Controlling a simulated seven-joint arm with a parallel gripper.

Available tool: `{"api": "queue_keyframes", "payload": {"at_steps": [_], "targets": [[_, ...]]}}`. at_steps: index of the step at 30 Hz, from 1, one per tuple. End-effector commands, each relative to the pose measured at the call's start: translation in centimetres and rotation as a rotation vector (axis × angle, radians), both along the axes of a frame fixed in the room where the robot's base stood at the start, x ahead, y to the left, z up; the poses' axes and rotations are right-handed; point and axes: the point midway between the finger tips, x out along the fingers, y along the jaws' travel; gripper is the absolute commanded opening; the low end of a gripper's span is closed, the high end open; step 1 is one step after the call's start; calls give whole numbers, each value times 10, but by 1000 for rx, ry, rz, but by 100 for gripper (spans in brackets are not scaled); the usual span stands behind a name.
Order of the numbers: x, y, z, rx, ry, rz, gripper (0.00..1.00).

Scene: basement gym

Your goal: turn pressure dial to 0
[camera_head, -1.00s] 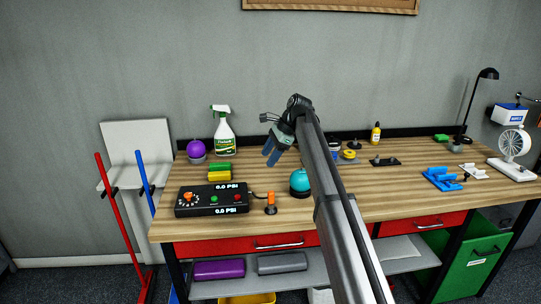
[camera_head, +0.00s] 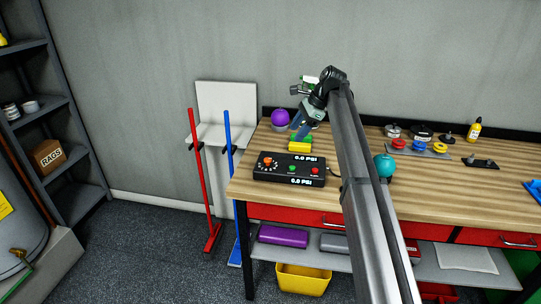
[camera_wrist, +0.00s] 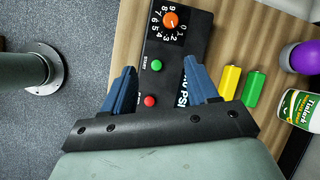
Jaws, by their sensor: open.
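The black pressure box (camera_head: 290,169) lies on the wooden workbench near its left end. Both displays on it read 0.0 PSI in the head view. Its orange dial (camera_head: 267,161) is at the box's left end. In the wrist view the orange dial (camera_wrist: 171,19) sits in a ring of numbers at the top, with a green button (camera_wrist: 156,65) and a red button (camera_wrist: 150,101) below. My gripper (camera_head: 300,131) is open and empty, above the bench behind the box. In the wrist view its blue fingers (camera_wrist: 160,78) spread over the box, apart from the dial.
Yellow and green blocks (camera_head: 300,146) lie behind the box, with a purple ball (camera_head: 280,117) beyond. A teal ball (camera_head: 384,165) is right of my arm. Red and blue poles stand left of the bench.

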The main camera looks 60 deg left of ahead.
Motion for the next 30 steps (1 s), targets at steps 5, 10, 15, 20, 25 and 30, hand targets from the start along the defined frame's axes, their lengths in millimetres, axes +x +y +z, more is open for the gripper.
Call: {"api": "queue_keyframes", "payload": {"at_steps": [5, 10, 15, 20, 25, 30], "targets": [[-56, 45, 5, -16, -31, 70, 59], [-92, 73, 7, -44, -78, 118, 59], [-116, 98, 9, -75, -166, 203, 59], [-103, 104, 10, -111, -289, 332, 59], [-83, 99, 9, -147, -391, 484, 59], [-70, 90, 8, -172, -464, 671, 59]]}}
